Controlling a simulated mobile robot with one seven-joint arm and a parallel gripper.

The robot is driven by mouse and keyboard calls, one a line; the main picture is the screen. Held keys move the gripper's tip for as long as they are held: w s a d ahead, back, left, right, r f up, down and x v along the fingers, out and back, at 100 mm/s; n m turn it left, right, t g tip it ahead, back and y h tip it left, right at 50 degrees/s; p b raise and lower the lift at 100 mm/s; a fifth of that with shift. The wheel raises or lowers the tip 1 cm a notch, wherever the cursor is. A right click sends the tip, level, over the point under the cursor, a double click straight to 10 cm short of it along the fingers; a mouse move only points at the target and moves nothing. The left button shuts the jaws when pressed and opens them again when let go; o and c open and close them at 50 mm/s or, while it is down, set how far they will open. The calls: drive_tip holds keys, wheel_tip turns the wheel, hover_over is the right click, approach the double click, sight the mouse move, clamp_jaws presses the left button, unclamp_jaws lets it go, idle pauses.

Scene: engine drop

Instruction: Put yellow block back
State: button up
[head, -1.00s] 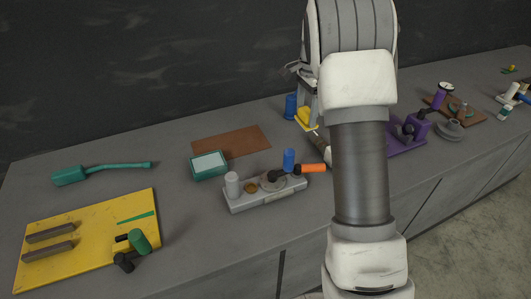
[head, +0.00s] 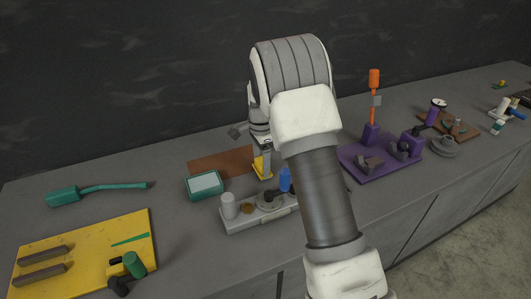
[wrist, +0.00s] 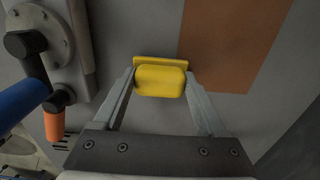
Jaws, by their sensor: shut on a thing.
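The yellow block (wrist: 160,80) is between my gripper's two fingers in the wrist view, with a flat flange along its far side. My gripper (wrist: 160,86) is shut on it. In the head view the yellow block (head: 262,167) shows below my gripper (head: 263,158), beside the grey engine plate (head: 240,220) and near the brown mat (head: 215,162). Whether the block touches the table is hard to tell. My arm hides part of the plate's right end.
The grey plate carries a grey cylinder (head: 228,205) and a blue cylinder (head: 285,179). A teal box (head: 204,186) stands left of my gripper. A purple fixture (head: 380,160) is to the right, and a yellow board (head: 85,255) lies at the front left.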

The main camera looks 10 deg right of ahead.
sight(261, 160)
drive_tip(key=shift+f, duration=0.15)
drive_tip(key=shift+f, duration=0.1)
drive_tip(key=o, duration=1.5)
drive_tip(key=shift+f, duration=0.1)
wheel_tip(261, 160, up, 17)
drive_tip(key=s+r+n+t, duration=0.1)
drive_tip(key=s+r+n, duration=0.3)
drive_tip(key=s+r, duration=0.3)
drive_tip(key=s+n+t, duration=0.1)
drive_tip(key=s+n, duration=0.3)
drive_tip(key=s, duration=0.4)
drive_tip(key=s+n+t, duration=0.2)
drive_tip(key=s+n, duration=0.2)
drive_tip(key=s, duration=0.5)
drive_tip(key=s+n+t, duration=0.1)
drive_tip(key=s+n, duration=0.2)
drive_tip(key=s, duration=0.6)
drive_tip(key=shift+s+f+n+t+p, duration=0.2)
drive_tip(key=shift+f+n+t+p, duration=0.1)
drive_tip(key=shift+n+p, duration=0.1)
